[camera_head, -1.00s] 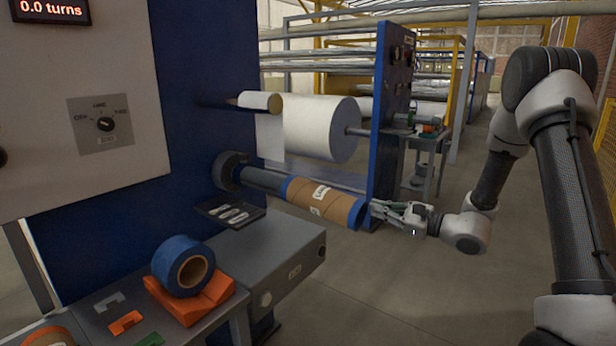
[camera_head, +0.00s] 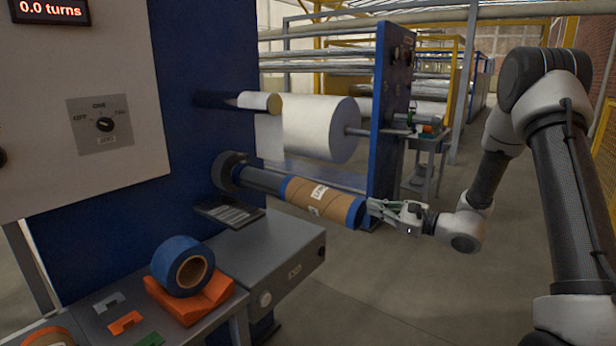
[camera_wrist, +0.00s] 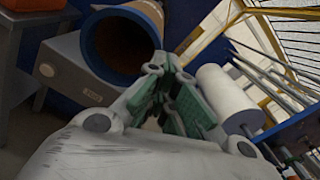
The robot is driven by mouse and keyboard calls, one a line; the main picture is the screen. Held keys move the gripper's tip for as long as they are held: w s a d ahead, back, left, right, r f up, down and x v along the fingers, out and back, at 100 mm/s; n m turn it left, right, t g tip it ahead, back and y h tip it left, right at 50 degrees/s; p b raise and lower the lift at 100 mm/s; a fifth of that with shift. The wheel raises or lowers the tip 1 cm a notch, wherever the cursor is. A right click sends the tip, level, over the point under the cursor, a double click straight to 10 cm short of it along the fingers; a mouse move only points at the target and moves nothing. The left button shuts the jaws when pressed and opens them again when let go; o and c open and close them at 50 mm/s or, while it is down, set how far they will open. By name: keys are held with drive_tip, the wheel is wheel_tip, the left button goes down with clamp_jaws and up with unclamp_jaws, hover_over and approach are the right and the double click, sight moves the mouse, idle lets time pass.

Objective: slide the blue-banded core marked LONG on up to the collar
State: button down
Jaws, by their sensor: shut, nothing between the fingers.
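The brown cardboard core (camera_head: 322,198) with blue bands at its ends and a white label sits around the dark shaft (camera_head: 262,180). A stretch of bare shaft shows between the core and the black collar (camera_head: 231,171) at the blue panel. The label's print is too small to read surely. My gripper (camera_head: 371,207) is shut and empty, with its fingertips close beside the core's near right end. In the wrist view my gripper (camera_wrist: 172,95) has green pads together, and the core's open blue-rimmed end (camera_wrist: 90,45) is at upper left. I cannot tell whether they touch.
A blue roll (camera_head: 183,265) rests on an orange cradle (camera_head: 190,299) on the bench at front left. A grey machine base (camera_head: 270,262) lies below the shaft. A large white roll (camera_head: 320,130) stands behind. Floor to the right is clear.

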drive_tip(key=shift+w+a, duration=0.15)
drive_tip(key=shift+a, duration=0.2)
drive_tip(key=shift+w+a, duration=0.15)
drive_tip(key=shift+a, duration=0.05)
idle(0.4)
drive_tip(key=shift+f, duration=0.1)
drive_tip(key=w+v, duration=0.1)
drive_tip(key=v, duration=0.6)
drive_tip(key=shift+s+d, duration=0.3)
drive_tip(key=shift+d, duration=0.35)
